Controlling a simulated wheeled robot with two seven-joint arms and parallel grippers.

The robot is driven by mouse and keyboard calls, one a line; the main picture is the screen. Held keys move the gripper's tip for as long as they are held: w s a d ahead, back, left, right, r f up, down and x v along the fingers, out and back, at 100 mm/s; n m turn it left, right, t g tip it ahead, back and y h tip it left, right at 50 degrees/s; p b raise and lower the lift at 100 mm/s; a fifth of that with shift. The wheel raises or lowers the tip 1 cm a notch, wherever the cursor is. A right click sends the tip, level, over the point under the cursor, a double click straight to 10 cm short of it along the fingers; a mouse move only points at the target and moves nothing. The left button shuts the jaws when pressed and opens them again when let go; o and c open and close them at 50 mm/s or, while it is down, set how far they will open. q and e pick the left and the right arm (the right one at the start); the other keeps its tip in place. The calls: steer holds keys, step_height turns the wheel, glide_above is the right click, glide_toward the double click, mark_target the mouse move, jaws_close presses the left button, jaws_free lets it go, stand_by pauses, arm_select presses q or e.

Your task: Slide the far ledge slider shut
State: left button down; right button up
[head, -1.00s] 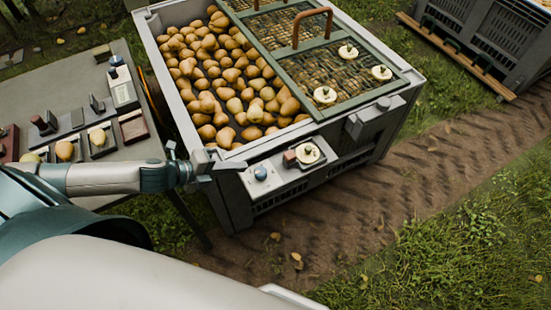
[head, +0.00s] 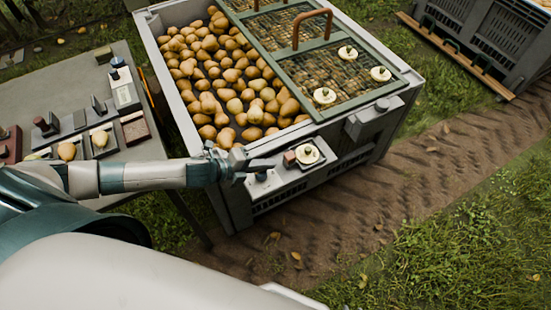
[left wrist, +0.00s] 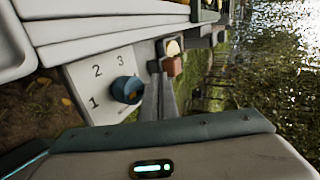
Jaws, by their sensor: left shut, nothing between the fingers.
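A ledge (head: 318,172) runs along the front of the pear crate. On it, a small brown block (head: 289,158), apparently the slider's knob, stands just left of a cream round piece (head: 307,153). The brown block also shows in the left wrist view (left wrist: 173,65), beyond my fingertips. My left gripper (head: 271,168) is shut and empty, its fingers pointing right above the ledge, just left of the block. I cannot tell whether they touch it. A blue dial (left wrist: 127,88) beside numbers 1, 2 and 3 lies beside my fingers and is mostly hidden in the head view.
The crate (head: 215,125) is full of pears, with a green mesh lid (head: 310,50) carrying brown handles and cream discs over its right side. A grey table (head: 130,160) with small trays and blocks stands at left.

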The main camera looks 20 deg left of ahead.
mark_target(288, 156)
arm_select(q)
steer(key=shift+w+d+p, duration=0.3)
steer(key=shift+w+d, duration=0.7)
steer(key=shift+w, duration=0.3)
arm_select(e)
steer(key=shift+w+a+r+t, duration=0.3)
steer(key=shift+w+a+r, duration=0.05)
arm_select(q)
steer(key=shift+r, duration=0.1)
steer(key=shift+w+d, duration=0.2)
steer(key=shift+w, duration=0.05)
steer(key=shift+w+d+p, duration=0.5)
steer(key=shift+w+d, duration=0.2)
steer(key=shift+w, duration=0.2)
steer(key=shift+r, duration=0.1)
arm_select(e)
steer(key=shift+w+a+r+t, duration=0.2)
steer(key=shift+a+r+t, duration=0.2)
steer(key=shift+a+r, duration=0.1)
arm_select(q)
steer(key=shift+s+a, duration=0.1)
